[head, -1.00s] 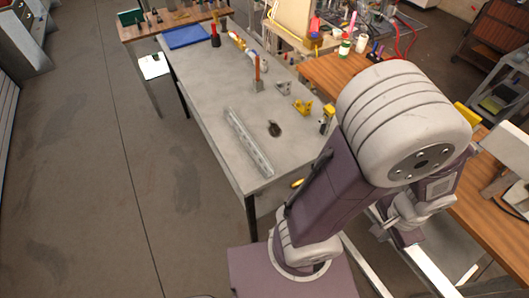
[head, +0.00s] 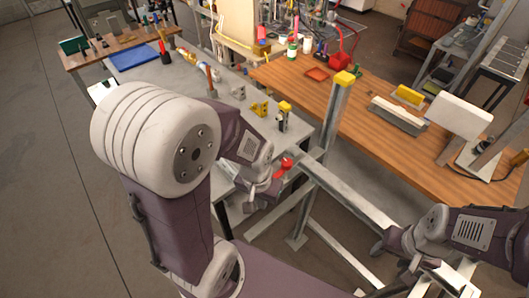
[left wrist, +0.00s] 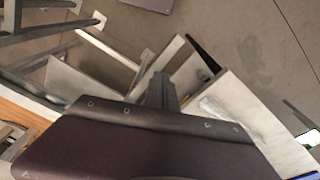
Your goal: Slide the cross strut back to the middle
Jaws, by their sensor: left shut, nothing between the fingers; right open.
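The cross strut seems to be the long grey bar (head: 347,190) slanting down to the right from the upright post of a metal frame. A red knob (head: 284,164) sits by its upper left end. My left gripper (head: 268,192) is just left of and below the red knob; whether it touches the frame I cannot tell. In the left wrist view my left gripper (left wrist: 160,92) is shut and empty, with pale frame bars (left wrist: 108,46) beyond it. My right gripper (head: 392,262) is open near the bar's lower right end, partly hidden by its own links.
The frame's upright post (head: 335,115) has a yellow cap. A grey table (head: 230,100) stands behind my left arm with small yellow parts on it. A wooden workbench (head: 440,150) lies behind the frame, holding tools and boxes. Open floor (head: 40,200) lies at left.

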